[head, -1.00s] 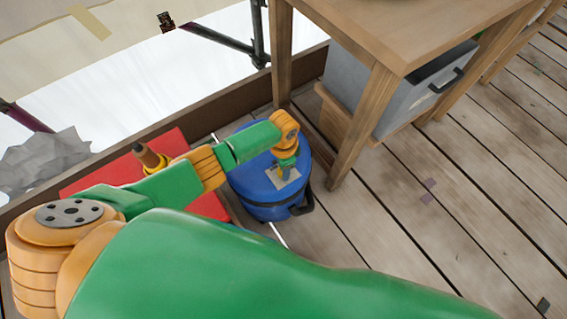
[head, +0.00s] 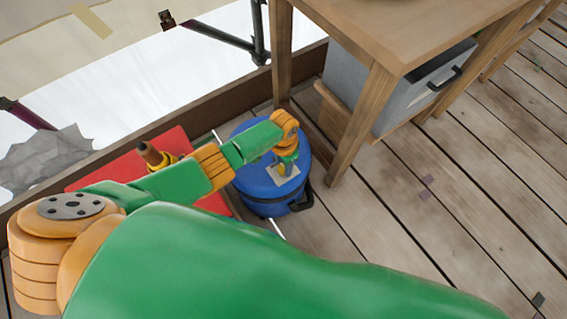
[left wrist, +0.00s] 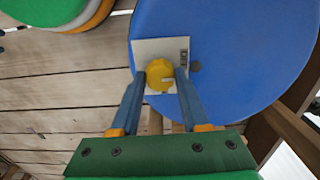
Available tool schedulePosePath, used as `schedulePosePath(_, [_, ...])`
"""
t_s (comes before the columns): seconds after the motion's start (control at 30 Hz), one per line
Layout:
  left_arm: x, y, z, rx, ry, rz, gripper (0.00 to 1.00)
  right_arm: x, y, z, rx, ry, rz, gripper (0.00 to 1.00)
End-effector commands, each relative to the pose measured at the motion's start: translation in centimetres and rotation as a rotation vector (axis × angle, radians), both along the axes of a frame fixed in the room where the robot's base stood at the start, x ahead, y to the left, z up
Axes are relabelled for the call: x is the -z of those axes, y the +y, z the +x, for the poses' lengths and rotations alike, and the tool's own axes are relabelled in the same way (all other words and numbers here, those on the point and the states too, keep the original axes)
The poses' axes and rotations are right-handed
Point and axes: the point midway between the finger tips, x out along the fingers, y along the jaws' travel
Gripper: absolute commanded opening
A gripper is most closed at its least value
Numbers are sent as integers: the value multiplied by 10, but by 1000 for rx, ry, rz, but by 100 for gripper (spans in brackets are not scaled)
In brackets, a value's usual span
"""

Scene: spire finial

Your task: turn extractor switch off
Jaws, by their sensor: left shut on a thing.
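The extractor is a blue drum (head: 262,189) on the plank floor, left of the wooden table's leg. On its lid is a pale plate (head: 290,178), which the left wrist view shows with a round yellow knob (left wrist: 160,75) on it; this is the switch. My left gripper (head: 284,170) reaches down to the plate. In the left wrist view its two blue fingers (left wrist: 159,82) stand on either side of the knob and are shut on it. The knob is mostly hidden by the gripper in the head view. My right gripper is not in view.
A wooden table (head: 420,25) stands right of the drum, with a grey box (head: 400,90) on its lower shelf. A red block (head: 130,165) with a brown-tipped object lies left. Plank floor (head: 420,220) is open at the right.

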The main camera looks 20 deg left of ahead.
Motion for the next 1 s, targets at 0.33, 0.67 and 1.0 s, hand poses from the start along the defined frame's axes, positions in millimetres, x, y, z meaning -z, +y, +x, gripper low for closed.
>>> schedulePosePath(0.33, [0, 0, 0, 1, 0, 0, 75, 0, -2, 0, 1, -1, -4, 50])
schedulePosePath(0.67, [-30, -1, 1, 2, -2, -3, 75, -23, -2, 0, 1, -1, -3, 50])
schedulePosePath(1.0, [-72, 0, 0, 1, 0, 0, 75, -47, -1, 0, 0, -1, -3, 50])
